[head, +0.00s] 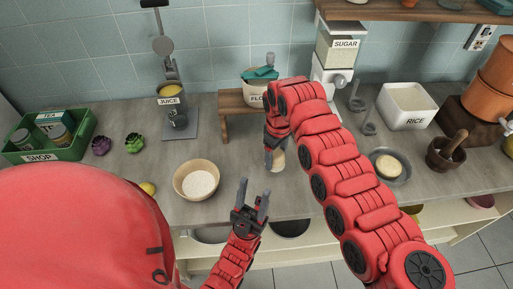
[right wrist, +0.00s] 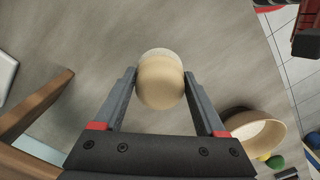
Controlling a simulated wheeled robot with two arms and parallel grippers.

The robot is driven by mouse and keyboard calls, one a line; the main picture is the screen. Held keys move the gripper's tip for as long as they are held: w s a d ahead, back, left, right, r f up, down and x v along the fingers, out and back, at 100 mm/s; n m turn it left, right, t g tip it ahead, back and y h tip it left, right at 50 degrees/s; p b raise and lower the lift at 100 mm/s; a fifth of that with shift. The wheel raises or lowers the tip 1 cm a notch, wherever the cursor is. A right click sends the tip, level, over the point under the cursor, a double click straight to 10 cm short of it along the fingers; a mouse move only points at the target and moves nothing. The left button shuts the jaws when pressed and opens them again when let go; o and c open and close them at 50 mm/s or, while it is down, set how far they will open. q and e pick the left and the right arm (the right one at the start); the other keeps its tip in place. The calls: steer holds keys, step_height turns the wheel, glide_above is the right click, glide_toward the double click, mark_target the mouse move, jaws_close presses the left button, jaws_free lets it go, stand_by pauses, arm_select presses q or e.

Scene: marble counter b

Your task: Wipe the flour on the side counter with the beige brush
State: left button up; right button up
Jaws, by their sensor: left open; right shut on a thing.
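My right gripper (head: 274,157) points down over the middle of the counter, in front of the wooden stand. It is shut on a rounded beige thing (right wrist: 160,82), which seems to be the beige brush; a paler part shows beyond it in the right wrist view. In the head view, the beige thing (head: 278,161) is partly hidden by the gripper, and I cannot tell whether it touches the counter. My left gripper (head: 254,189) is open and empty near the counter's front edge, right of the bowl. I cannot make out loose flour on the counter.
A wooden bowl of pale powder (head: 198,183) stands left of my left gripper. A bin marked FLO (head: 256,97) is on the wooden stand (head: 230,103). A metal pan (head: 398,175), mortar (head: 441,156) and rice bin (head: 406,108) stand right; a green crate (head: 50,157) stands left.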

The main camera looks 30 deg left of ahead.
steer(key=shift+w+a+r, duration=0.1)
steer(key=shift+w+r, duration=0.05)
steer(key=shift+r, duration=0.45)
steer(key=shift+w+a+r, duration=0.1)
steer(key=shift+w+r, duration=0.05)
steer(key=shift+r, duration=0.4)
steer(key=shift+s+d+r, duration=0.1)
steer(key=shift+s+r, duration=0.05)
steer(key=shift+r, duration=0.55)
